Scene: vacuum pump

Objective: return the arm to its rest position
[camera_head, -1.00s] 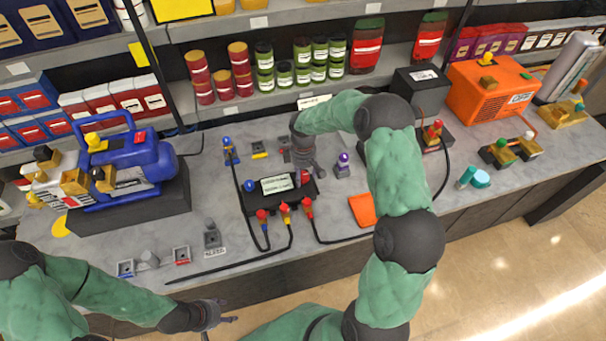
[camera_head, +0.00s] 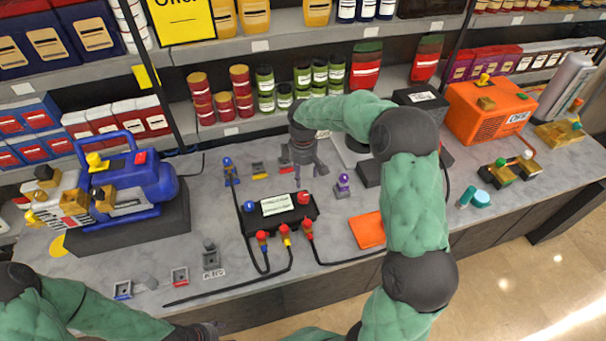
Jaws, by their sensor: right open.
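My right arm, in a green sleeve, reaches over the counter from the lower right. My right gripper (camera_head: 304,170) points down, open and empty, above the counter behind the black manifold box (camera_head: 280,208). The box has a blue knob, a red knob and several coloured hose fittings along its front. My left gripper (camera_head: 210,331) is at the bottom edge, low in front of the counter and partly cut off, so its jaw state is unclear.
A blue vacuum pump (camera_head: 150,178) stands on a dark block at left. An orange machine (camera_head: 488,110) is at back right. A purple-topped fitting (camera_head: 343,184) and an orange pad (camera_head: 367,230) lie near my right arm. Black hoses run along the front. Shelves with jars stand behind.

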